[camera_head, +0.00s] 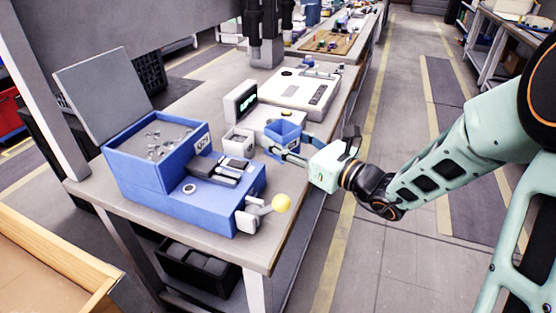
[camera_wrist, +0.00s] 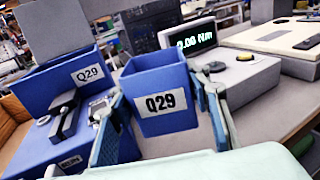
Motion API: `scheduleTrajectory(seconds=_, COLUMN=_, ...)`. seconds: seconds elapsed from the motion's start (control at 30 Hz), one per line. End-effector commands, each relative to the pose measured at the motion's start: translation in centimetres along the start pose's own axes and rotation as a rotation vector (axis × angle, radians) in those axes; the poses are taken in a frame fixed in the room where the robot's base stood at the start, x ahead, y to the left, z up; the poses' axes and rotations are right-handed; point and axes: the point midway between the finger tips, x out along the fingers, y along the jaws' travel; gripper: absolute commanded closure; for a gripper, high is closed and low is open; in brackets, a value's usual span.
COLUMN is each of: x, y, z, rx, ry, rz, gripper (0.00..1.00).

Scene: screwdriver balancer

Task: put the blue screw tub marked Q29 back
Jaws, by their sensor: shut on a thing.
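The blue screw tub marked Q29 (camera_wrist: 163,75) is a small open box with a white label, and its inside cannot be made out. It also shows in the head view (camera_head: 284,133), roughly upright near the right table edge. My gripper (camera_head: 287,149) is shut on it, with one finger on each side in the wrist view (camera_wrist: 163,103). I cannot tell how far its base is above the table. A larger blue bin (camera_wrist: 58,82), also labelled Q29, forms the top of the blue machine (camera_head: 185,203); in the head view it holds loose metal screws (camera_head: 165,139).
A grey labelled box (camera_head: 238,141) stands just left of the tub. Behind are a display unit (camera_wrist: 195,42) reading 0.00 Nm and a flat white device (camera_head: 300,88). The aisle floor on the right is clear.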

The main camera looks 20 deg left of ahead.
Motion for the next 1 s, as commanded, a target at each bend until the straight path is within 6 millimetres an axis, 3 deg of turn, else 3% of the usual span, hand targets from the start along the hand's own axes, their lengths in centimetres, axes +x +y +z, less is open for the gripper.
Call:
scheduleTrajectory(seconds=0.1, x=1.3, y=-0.4, z=-1.6, rx=-0.001, ry=-0.003, rz=0.002, gripper=0.86)
scheduleTrajectory(seconds=0.4, x=2.7, y=-1.0, z=-3.5, rx=-0.001, ry=-0.002, rz=0.001, gripper=0.86)
scheduleTrajectory(seconds=0.6, x=2.6, y=-1.0, z=-6.2, rx=-0.001, ry=-0.002, rz=0.000, gripper=0.86)
scheduleTrajectory(seconds=0.97, x=2.6, y=-1.0, z=-6.6, rx=-0.002, ry=-0.002, rz=0.000, gripper=0.86)
scheduleTrajectory(seconds=1.0, x=2.6, y=-1.0, z=-6.6, rx=-0.002, ry=-0.001, rz=0.000, gripper=0.54)
